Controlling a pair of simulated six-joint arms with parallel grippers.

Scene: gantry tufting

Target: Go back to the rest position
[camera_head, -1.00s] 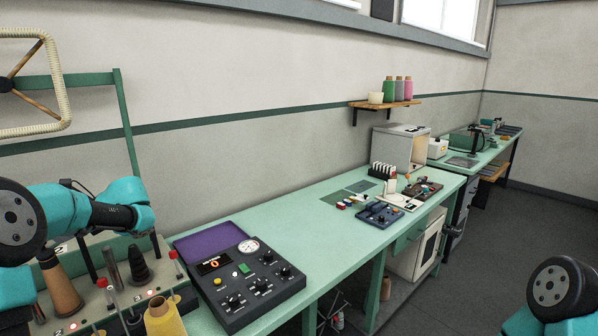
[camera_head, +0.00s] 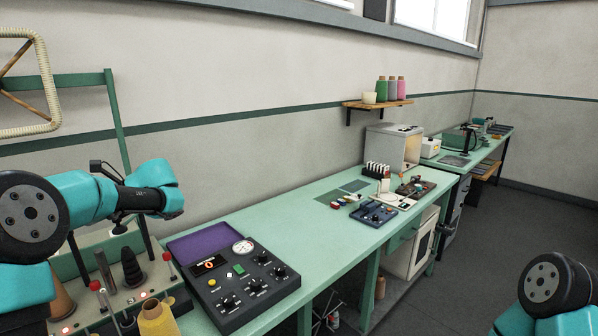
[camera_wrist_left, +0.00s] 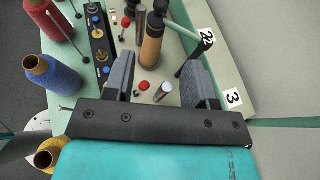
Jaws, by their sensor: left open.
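My left gripper (camera_wrist_left: 158,66) is open in the left wrist view, with its two dark fingers apart and nothing held between them. It is above the cone stand, with a tan cone (camera_wrist_left: 151,45) and a small metal cylinder (camera_wrist_left: 163,92) showing between and beyond the fingers. In the head view my left arm comes in from the left, above the stand (camera_head: 135,292), but its fingertips are hard to make out. Only a joint of my right arm shows at the lower right. My right gripper is out of view.
A control panel (camera_head: 235,288) with knobs and a purple pad (camera_head: 205,243) lie right of the stand. A yellow cone (camera_head: 157,318) stands near the stand. Red (camera_wrist_left: 52,18) and blue (camera_wrist_left: 52,73) cones show in the wrist view.

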